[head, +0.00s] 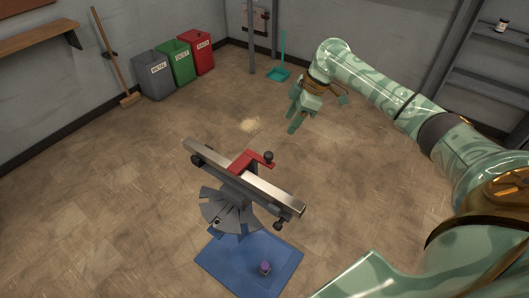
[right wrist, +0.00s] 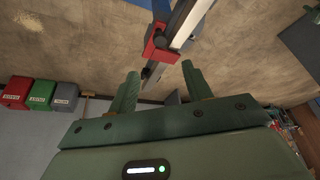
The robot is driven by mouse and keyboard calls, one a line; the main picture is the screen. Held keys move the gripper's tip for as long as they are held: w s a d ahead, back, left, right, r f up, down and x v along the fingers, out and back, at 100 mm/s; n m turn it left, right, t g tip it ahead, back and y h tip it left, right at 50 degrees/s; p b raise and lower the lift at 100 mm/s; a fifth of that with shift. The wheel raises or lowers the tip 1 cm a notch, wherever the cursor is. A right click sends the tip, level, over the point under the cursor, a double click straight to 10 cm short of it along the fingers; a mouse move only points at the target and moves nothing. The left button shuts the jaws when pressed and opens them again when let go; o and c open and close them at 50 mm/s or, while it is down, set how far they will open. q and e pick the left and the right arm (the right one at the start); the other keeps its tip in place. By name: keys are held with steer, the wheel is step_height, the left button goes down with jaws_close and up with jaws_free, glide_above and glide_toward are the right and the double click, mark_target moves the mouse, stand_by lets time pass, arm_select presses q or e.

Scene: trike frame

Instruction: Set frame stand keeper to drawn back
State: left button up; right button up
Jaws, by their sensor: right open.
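The frame stand has a long metal beam (head: 262,188) tilted down to the right over a grey fan-shaped plate (head: 228,215). A red bracket (head: 247,160) with a black knob (head: 269,157) sits across the beam. Dark knobs show at the beam's left end (head: 196,160) and under its right end (head: 279,226). I cannot tell which part is the keeper. My right gripper (head: 293,118) is open and empty, behind and above the stand, apart from it. In the right wrist view the red bracket (right wrist: 155,46) shows beyond the open fingers (right wrist: 163,82). My left gripper is not in view.
A blue mat (head: 215,262) lies below the stand, with a small purple object (head: 264,267) on it. Grey (head: 155,78), green (head: 178,65) and red (head: 197,54) bins, a broom (head: 113,60) and a dustpan (head: 279,73) stand by the walls.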

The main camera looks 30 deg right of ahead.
mark_target(270, 154)
arm_select(q)
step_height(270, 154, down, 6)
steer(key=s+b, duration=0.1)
steer(key=b, duration=0.5)
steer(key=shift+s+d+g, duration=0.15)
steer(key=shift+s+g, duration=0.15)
arm_select(e)
steer(key=x, duration=1.6)
steer(key=shift+f, duration=0.1)
steer(key=shift+c, duration=0.3)
